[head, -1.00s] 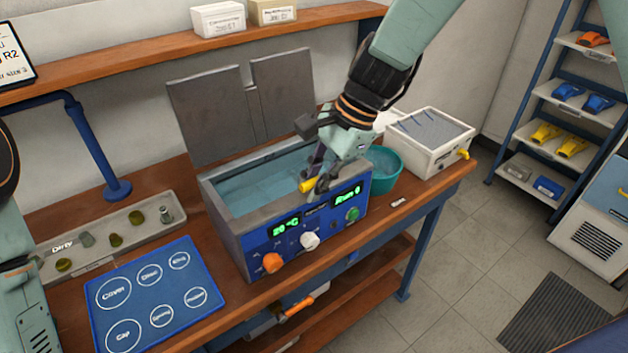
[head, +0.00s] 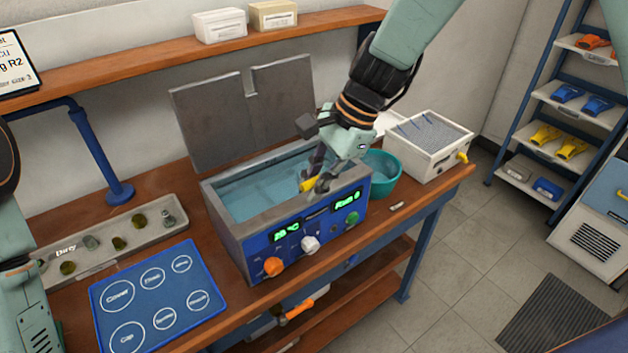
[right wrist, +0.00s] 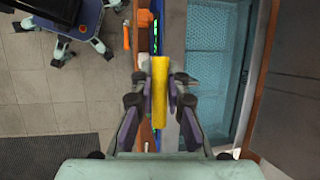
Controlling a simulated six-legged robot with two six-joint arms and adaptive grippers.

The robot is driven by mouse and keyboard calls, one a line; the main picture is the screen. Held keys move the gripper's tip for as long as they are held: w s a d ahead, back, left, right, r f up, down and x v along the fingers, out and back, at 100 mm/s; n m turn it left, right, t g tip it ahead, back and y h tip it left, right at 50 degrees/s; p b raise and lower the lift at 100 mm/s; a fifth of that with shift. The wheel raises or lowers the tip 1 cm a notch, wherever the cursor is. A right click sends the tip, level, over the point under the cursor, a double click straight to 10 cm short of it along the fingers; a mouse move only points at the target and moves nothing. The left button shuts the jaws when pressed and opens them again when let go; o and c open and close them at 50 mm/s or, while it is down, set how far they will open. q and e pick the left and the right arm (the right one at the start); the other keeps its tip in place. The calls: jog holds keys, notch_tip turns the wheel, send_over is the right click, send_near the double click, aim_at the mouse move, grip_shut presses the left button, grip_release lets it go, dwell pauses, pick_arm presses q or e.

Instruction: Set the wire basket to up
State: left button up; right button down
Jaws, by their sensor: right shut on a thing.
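The ultrasonic bath (head: 262,242) is a blue-fronted grey tank with water in it and its two-part lid standing open behind. My right gripper (head: 317,184) is above the tank's right front rim, shut on a yellow handle (head: 309,184). In the right wrist view the yellow handle (right wrist: 160,92) lies upright in the picture between the two fingers. The wire basket (right wrist: 194,72) shows as a mesh in the water in the right wrist view; its height is hard to tell. My left gripper is out of view; only part of my left arm shows at the left edge.
A teal bowl (head: 384,176) and a white box with a yellow tap (head: 430,143) stand right of the tank. A grey tray (head: 98,240) of small parts and a blue mat (head: 157,297) lie left. A shelf (head: 190,50) runs behind.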

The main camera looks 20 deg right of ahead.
notch_tip(320, 180, up, 6)
jog(key=p, duration=0.4)
jog(key=shift+f+p, duration=0.25)
jog(key=shift+p, duration=0.15)
jog(key=shift+w, duration=0.35)
jog(key=shift+r, duration=0.1)
jog(key=c, duration=1.6)
grip_release()
jog(key=shift+s+r, duration=0.1)
jog(key=shift+s, duration=0.05)
jog(key=shift+o, duration=1.3)
jog(key=shift+s+d, duration=0.15)
jog(key=shift+s, duration=0.05)
jog(key=shift+f, duration=0.2)
jog(key=shift+w, duration=0.15)
